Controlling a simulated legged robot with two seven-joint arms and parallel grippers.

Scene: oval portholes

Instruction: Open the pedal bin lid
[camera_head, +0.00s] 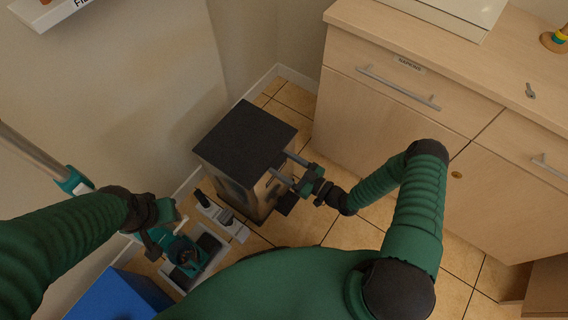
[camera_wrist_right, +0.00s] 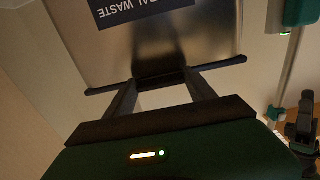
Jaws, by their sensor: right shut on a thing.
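The pedal bin (camera_head: 245,145) stands on the tiled floor against the wall, with a flat dark lid on top that looks shut. Its metal front, with a dark label reading "…RAL WASTE" (camera_wrist_right: 140,8), fills the top of the right wrist view. My right gripper (camera_head: 281,166) is at the front of the bin, its two fingers pointing at it and apart.
A wooden cabinet (camera_head: 395,100) with bar handles stands right of the bin. Open tiles (camera_head: 350,232) lie between bin and cabinet.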

